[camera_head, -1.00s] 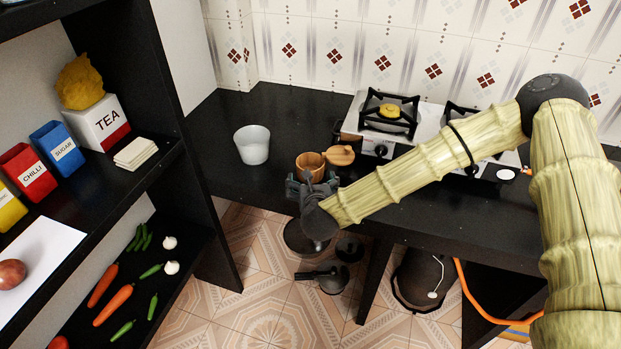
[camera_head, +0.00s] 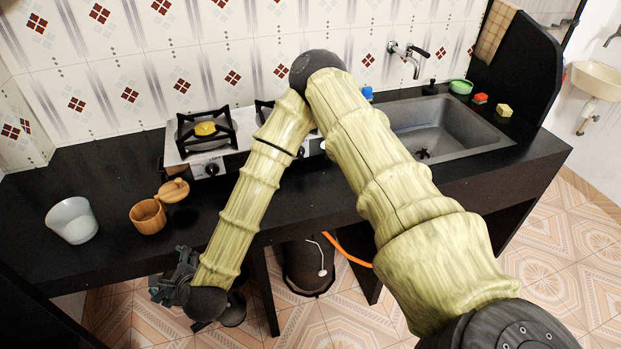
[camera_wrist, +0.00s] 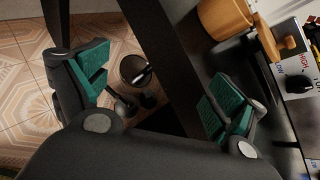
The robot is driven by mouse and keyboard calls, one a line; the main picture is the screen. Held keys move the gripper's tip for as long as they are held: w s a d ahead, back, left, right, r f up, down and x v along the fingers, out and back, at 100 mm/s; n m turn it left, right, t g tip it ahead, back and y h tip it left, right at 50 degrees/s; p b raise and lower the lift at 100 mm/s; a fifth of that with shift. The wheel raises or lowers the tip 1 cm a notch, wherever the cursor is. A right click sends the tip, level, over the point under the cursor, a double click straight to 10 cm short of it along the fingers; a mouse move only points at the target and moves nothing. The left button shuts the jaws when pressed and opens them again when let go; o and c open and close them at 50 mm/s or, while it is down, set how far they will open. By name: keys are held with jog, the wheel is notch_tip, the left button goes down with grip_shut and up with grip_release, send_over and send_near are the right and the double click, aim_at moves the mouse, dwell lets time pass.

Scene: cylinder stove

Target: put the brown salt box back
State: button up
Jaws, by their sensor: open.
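The brown salt box (camera_head: 148,216) is a round wooden pot standing upright on the black counter. Its wooden lid (camera_head: 173,190) is off its mouth and lies just behind and right of it; I cannot tell if they are joined. In the wrist view the box (camera_wrist: 225,17) shows at the top right, partly cut off, with the lid (camera_wrist: 272,40) beside it. My gripper (camera_head: 172,278) is open and empty, in front of the counter edge and apart from the box. In the wrist view its spread fingers (camera_wrist: 158,88) have the floor and the counter edge behind them.
A white cup (camera_head: 72,220) stands left of the box. A gas stove (camera_head: 205,145) is behind and right. A sink (camera_head: 445,125) lies farther right. Dark pans (camera_wrist: 135,70) are below the counter. The counter around the box is mostly clear.

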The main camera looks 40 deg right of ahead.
jog(key=s+d+f+n+g, duration=0.3)
jog(key=s+d+f+n, duration=0.1)
jog(key=s+f+n, duration=0.4)
jog(key=s+d+f+n+g, duration=0.3)
jog(key=s+f+n, duration=0.4)
jog(key=s, duration=0.3)
jog(key=s+d+f+n+g+h, duration=0.2)
jog(key=s+d+n+g, duration=0.3)
jog(key=s+d+n, duration=0.8)
jog(key=s+d+f, duration=0.1)
jog(key=s+d, duration=0.1)
jog(key=shift+s+d+h, duration=0.25)
jog(key=shift+d+h, duration=0.05)
jog(key=shift+d, duration=0.1)
jog(key=shift+f, duration=0.1)
